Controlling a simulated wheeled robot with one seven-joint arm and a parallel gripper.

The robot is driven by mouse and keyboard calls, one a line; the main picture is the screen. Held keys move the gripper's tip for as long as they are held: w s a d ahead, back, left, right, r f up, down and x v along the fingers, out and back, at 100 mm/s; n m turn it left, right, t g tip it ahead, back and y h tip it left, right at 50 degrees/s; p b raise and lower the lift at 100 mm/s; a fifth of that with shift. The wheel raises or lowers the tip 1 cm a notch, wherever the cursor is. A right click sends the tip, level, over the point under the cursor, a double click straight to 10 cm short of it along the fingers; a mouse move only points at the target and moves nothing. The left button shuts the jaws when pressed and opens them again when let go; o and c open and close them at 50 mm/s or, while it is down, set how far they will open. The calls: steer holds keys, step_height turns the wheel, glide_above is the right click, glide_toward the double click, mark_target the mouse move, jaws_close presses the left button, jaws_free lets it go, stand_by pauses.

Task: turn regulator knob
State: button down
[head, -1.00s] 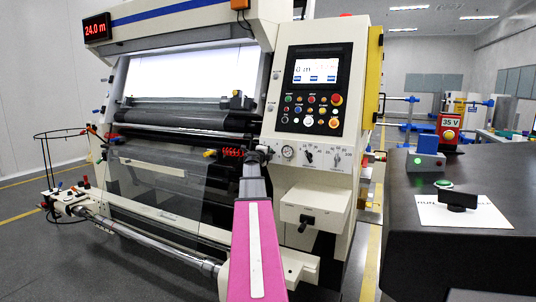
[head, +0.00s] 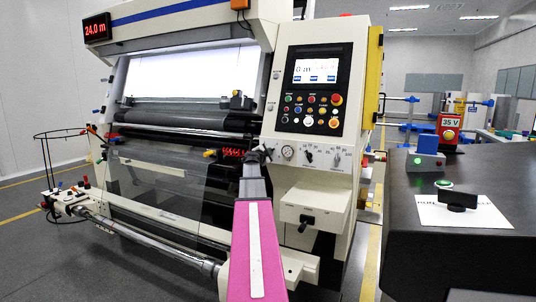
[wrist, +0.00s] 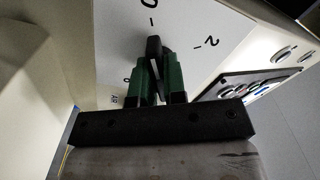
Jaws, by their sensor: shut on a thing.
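A black knob (wrist: 154,47) shows in the wrist view on a white dial plate (wrist: 196,22) with black marks and digits, among them a 0 and a 2. My gripper (wrist: 156,66) has green fingers on both sides of the knob's lower part and is shut on it. The knob's upper end shows beyond the fingertips. In the head view my pink arm reaches up to the machine front, and the contact with the knob cannot be made out there.
A control panel (head: 314,87) with a screen and coloured buttons stands above a strip with a round gauge (head: 288,152) and a black selector (head: 309,157). A white box with a black handle (head: 307,222) juts out below. A dark table (head: 455,250) is at right.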

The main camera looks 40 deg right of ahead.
stand_by(0.4)
steer(key=c, duration=1.2)
jaws_free()
steer(key=shift+s+a, duration=0.1)
steer(key=shift+a, duration=0.05)
steer(key=v, duration=1)
steer(key=shift+s+a, duration=0.1)
steer(key=shift+a, duration=0.15)
